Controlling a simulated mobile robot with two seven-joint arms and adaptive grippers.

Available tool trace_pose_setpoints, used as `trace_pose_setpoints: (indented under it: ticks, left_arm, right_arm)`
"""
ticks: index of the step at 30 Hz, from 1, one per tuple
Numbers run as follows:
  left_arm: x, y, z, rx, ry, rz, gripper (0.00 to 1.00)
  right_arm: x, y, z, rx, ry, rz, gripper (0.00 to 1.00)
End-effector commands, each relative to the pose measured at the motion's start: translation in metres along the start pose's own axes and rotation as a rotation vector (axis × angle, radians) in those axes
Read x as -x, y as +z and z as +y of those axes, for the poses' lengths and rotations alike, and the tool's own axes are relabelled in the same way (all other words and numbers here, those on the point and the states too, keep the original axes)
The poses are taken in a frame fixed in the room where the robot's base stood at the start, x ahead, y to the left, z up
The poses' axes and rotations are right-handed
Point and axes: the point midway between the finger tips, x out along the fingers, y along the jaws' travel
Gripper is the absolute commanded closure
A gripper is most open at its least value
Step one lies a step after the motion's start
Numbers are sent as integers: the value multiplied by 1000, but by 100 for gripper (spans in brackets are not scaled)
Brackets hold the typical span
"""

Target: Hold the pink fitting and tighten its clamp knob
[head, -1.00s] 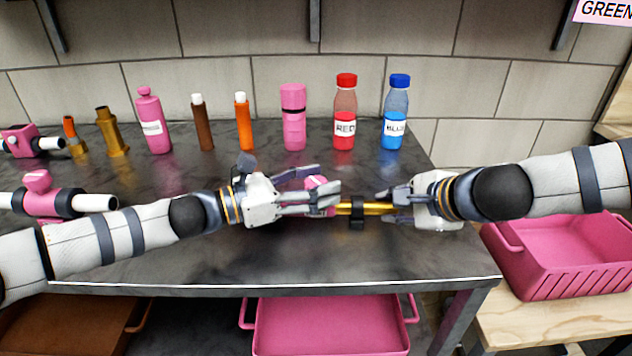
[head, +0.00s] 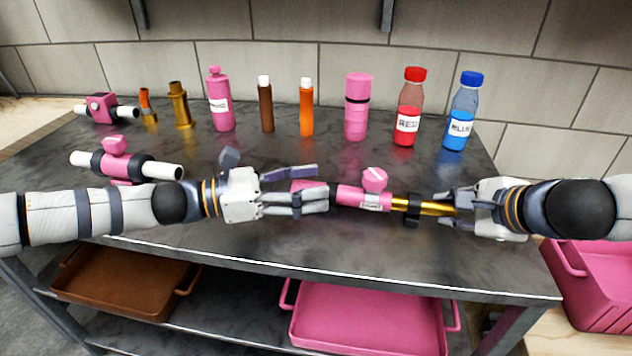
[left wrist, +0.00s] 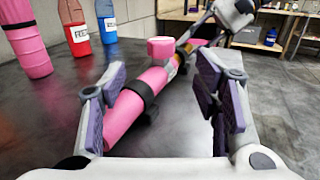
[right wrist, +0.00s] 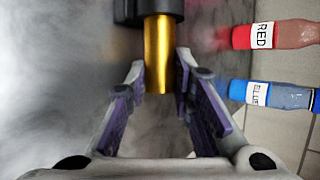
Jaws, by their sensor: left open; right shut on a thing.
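The pink fitting (head: 352,196) lies along the middle of the table, with a pink knob (head: 374,178) on top and a gold pipe (head: 425,207) at its right end. My left gripper (head: 322,187) is open around the fitting's left end. In the left wrist view, the pink body (left wrist: 124,112) and knob (left wrist: 160,48) lie beyond the parted fingers. My right gripper (head: 450,208) is shut on the gold pipe's end, which also shows between the fingers in the right wrist view (right wrist: 158,60). The left fingers partly hide the fitting's left end.
A black holder (head: 411,208) supports the pipe. Several bottles and tubes line the back, including a red-capped bottle (head: 408,110) and a blue-capped bottle (head: 461,112). Another pink fitting (head: 127,165) lies at left. The table's front strip is clear.

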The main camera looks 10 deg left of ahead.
Motion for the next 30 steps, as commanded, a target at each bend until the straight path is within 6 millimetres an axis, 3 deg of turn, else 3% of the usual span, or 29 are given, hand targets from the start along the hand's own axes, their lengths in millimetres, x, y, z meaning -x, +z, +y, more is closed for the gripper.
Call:
trace_pose_setpoints:
  ticks: [5, 11, 16, 21, 23, 26, 30]
  left_arm:
    - [-28, -12, -6, 9, 74, 116, 44]
    - [-60, -17, -11, -27, 387, 189, 44]
    - [-56, -5, -42, -29, 636, 78, 44]
    - [-40, -6, -80, 4, 754, 7, 44]
    - [-37, -5, -85, 11, 775, -5, 44]
    - [-41, -5, -82, 13, 788, -11, 44]
    - [-64, -5, -58, 11, 789, -11, 44]
  right_arm:
    - [0, 0, -1, 0, -1, -1, 100]
    - [0, 0, -1, 0, -1, 0, 100]
    - [0, 0, 0, 0, -1, 0, 100]
    - [0, 0, 0, 0, -1, 0, 100]
    - [0, 0, 0, 0, -1, 0, 100]
    - [0, 0, 0, 0, -1, 0, 100]
    - [0, 0, 0, 0, -1, 0, 100]
